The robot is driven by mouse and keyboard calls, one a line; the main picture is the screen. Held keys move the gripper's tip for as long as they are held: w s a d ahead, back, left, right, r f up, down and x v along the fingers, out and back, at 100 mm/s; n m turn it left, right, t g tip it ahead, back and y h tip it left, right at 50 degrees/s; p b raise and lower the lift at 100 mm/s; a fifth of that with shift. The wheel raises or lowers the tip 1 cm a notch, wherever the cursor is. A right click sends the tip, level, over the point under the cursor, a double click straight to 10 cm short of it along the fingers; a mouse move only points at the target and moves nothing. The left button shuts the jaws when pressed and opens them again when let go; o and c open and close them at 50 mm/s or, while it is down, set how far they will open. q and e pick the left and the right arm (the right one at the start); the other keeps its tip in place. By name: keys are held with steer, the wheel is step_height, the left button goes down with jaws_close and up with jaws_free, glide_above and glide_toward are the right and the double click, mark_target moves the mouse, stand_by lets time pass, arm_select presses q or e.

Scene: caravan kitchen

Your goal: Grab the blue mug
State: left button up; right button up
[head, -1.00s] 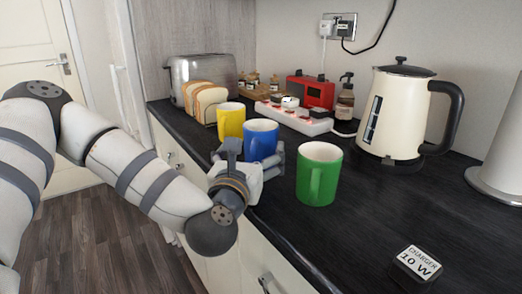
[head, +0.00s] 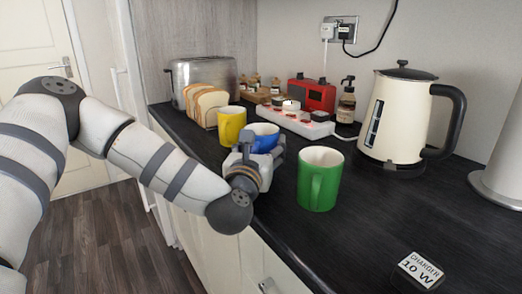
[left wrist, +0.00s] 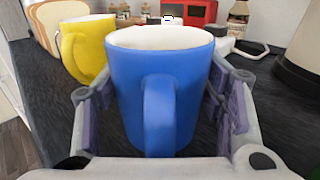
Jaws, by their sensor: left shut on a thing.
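The blue mug (head: 264,138) stands upright on the black worktop between the yellow mug and the green mug, partly hidden behind my left gripper in the head view. In the left wrist view the blue mug (left wrist: 158,85) fills the middle, its handle turned toward the camera. My left gripper (left wrist: 165,105) has one finger on each side of the mug's body and is shut on it. The same gripper (head: 258,152) shows in the head view. My right gripper is in neither view.
A yellow mug (head: 231,124) is close on the left and a green mug (head: 319,180) close on the right. Behind are a toast rack with bread (head: 206,104), a power strip (head: 300,124) and a cream kettle (head: 400,117). A charger box (head: 419,270) lies at front right.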

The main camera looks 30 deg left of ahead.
mark_target(258, 137)
arm_select(q)
steer(key=shift+r, duration=0.1)
steer(key=shift+r, duration=0.55)
step_height(258, 137, up, 2)
steer(key=shift+r, duration=0.1)
steer(key=s+a+r+p, duration=0.3)
steer(key=s+a+r, duration=0.4)
steer(key=s, duration=0.5)
steer(key=shift+r, duration=1.3)
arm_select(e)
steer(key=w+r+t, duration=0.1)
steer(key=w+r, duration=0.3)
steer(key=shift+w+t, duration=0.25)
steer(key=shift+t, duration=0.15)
arm_select(q)
steer(key=shift+a, duration=0.1)
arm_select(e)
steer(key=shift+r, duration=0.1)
arm_select(q)
steer(key=shift+f, duration=0.1)
